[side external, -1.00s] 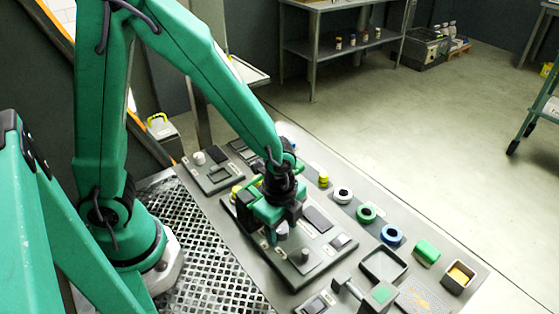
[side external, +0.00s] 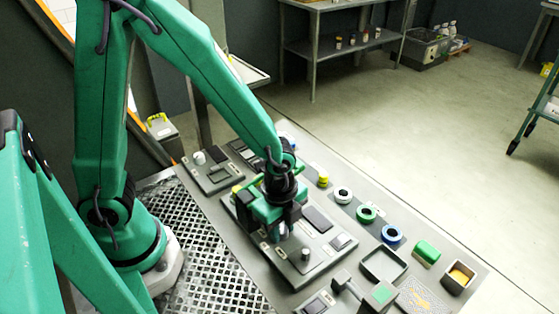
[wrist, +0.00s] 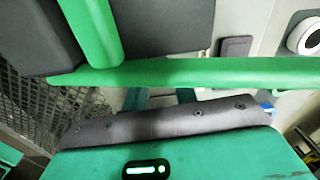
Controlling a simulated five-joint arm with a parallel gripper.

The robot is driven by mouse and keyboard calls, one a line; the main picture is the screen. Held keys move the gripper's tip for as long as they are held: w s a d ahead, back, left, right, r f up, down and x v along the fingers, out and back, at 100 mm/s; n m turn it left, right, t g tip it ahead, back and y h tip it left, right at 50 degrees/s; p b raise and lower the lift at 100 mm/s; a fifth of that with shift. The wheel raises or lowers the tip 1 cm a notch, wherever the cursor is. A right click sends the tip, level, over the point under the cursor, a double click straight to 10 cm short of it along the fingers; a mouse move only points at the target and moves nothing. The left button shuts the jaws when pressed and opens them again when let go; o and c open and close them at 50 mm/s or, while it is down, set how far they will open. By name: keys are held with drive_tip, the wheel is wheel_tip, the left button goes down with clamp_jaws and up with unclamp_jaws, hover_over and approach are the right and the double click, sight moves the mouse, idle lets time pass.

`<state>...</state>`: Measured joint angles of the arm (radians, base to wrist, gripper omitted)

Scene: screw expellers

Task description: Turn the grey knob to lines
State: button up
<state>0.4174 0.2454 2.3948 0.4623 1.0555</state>
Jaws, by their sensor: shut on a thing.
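My gripper (side external: 281,230) points down over the middle of the long control panel (side external: 262,247) in the side view. Its fingers are shut on the grey knob (side external: 284,231), which is mostly hidden between them. The marks around the knob, lines among them, are too small or covered to read, so I cannot tell where the knob points. In the wrist view my own gripper body fills most of the picture, and neither the fingertips nor the knob can be made out.
A second short knob (side external: 305,254) stands on the same panel, close to the gripper. A yellow knob (side external: 323,180), a white ring (side external: 343,194), a green ring (side external: 366,213) and a blue ring (side external: 392,235) line the far side.

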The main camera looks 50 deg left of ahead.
drive_tip(key=shift+s+a+m, duration=0.1)
drive_tip(key=shift+m, duration=2.3)
drive_tip(key=o, duration=1)
drive_tip(key=shift+r, duration=0.15)
drive_tip(key=shift+s+r, duration=0.1)
drive_tip(key=shift+r, duration=3.65)
